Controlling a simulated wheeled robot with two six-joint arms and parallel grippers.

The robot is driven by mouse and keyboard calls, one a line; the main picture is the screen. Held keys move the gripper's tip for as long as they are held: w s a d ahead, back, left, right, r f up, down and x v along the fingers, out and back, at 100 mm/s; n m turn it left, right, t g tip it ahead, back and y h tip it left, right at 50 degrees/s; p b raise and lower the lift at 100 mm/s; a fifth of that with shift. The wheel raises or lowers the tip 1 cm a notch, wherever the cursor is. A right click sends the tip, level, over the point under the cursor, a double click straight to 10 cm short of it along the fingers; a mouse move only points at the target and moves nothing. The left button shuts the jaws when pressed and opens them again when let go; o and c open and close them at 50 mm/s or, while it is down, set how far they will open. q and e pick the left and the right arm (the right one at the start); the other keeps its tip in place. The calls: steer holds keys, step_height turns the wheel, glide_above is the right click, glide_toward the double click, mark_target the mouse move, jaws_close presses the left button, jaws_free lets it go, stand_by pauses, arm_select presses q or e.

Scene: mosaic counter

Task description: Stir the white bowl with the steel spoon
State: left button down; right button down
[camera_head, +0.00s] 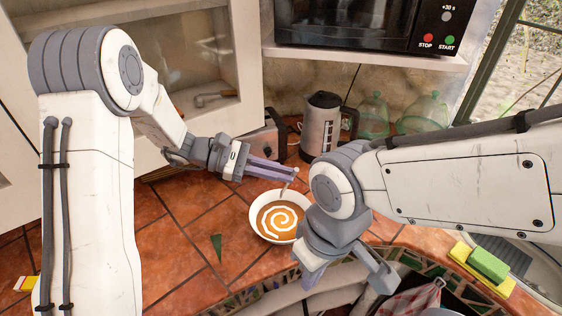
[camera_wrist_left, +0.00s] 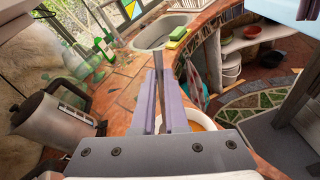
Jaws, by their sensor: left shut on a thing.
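The white bowl (camera_head: 253,222) stands on the tiled counter, filled with orange-brown soup with a pale spiral on top. My left gripper (camera_head: 289,174) is above the bowl's far rim, shut on the steel spoon (camera_head: 286,185). The spoon's short visible part slants down towards the bowl's far side; I cannot tell whether its tip touches the soup. In the left wrist view the spoon (camera_wrist_left: 187,78) shows between the fingers, with orange soup partly hidden behind them. My right gripper (camera_head: 348,274) is open and empty, in front of the bowl near the counter's front edge.
A steel kettle (camera_head: 320,126) and green glass jars (camera_head: 372,115) stand behind the bowl. A microwave (camera_head: 350,25) sits on a shelf above. A green and yellow sponge pair (camera_head: 487,265) lies at right by the sink (camera_wrist_left: 165,31). The counter left of the bowl is mostly clear.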

arm_select(q)
step_height(320, 180, down, 11)
steer(key=b, duration=0.8)
stand_by(0.4)
steer(key=shift+s+d+r, duration=0.1)
steer(key=shift+d, duration=0.05)
